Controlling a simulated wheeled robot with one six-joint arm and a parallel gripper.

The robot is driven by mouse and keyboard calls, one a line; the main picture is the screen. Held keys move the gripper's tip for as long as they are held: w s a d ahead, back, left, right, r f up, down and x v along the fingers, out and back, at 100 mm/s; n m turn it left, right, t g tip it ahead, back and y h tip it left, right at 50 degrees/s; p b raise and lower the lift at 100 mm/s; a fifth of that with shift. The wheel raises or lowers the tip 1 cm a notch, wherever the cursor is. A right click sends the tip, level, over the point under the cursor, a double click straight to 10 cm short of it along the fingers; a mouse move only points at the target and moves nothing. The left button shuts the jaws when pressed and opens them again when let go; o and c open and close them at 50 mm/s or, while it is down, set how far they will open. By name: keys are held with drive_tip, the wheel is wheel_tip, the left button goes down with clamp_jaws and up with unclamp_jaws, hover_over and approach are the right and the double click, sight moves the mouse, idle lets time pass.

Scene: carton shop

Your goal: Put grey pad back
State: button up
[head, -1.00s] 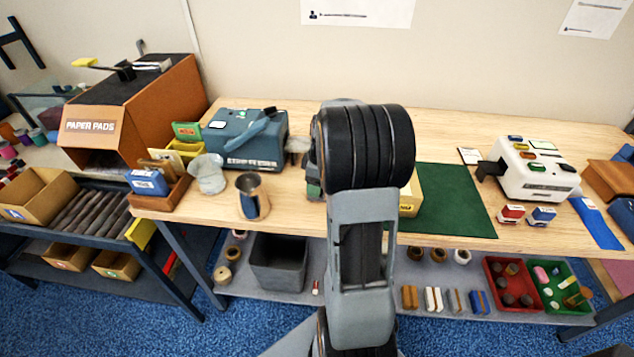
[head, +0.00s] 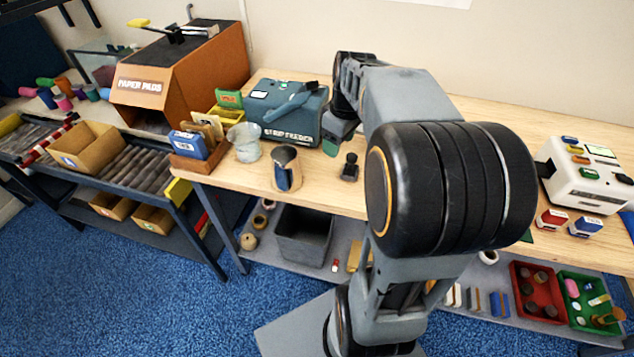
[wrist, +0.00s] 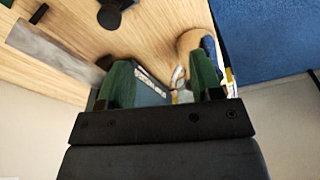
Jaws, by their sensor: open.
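I cannot make out a thing that is surely the grey pad. My gripper (head: 336,142) is over the wooden bench, right of the blue strip feeder (head: 287,112). In the wrist view its two green fingers (wrist: 160,86) stand apart, with nothing held between them. Part of the feeder (wrist: 150,88) shows beyond them. A flat grey bar (wrist: 55,52) shows at upper left there; I cannot tell what it is. A brown holder (head: 190,163) with blue and tan items stands at the bench's left end. My arm hides the middle of the bench.
A metal cup (head: 286,168) and a clear jar (head: 244,142) stand before the feeder. A small black knobbed object (head: 349,168) stands near my gripper. The orange paper pads cabinet (head: 190,80) is at the left. A white machine (head: 590,172) stands at the right.

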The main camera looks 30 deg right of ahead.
drive_tip(key=s+a+f+m+t, duration=0.1)
drive_tip(key=s+a+f+m, duration=0.1)
drive_tip(key=s+a, duration=0.3)
drive_tip(key=s+a+f+m+t, duration=0.1)
drive_tip(key=s+a+f+m, duration=0.1)
drive_tip(key=s+a, duration=0.3)
drive_tip(key=a+m, duration=0.1)
drive_tip(key=a, duration=0.3)
drive_tip(key=shift+a, duration=0.15)
drive_tip(key=shift+r+p, duration=0.5)
drive_tip(key=shift+r, duration=0.1)
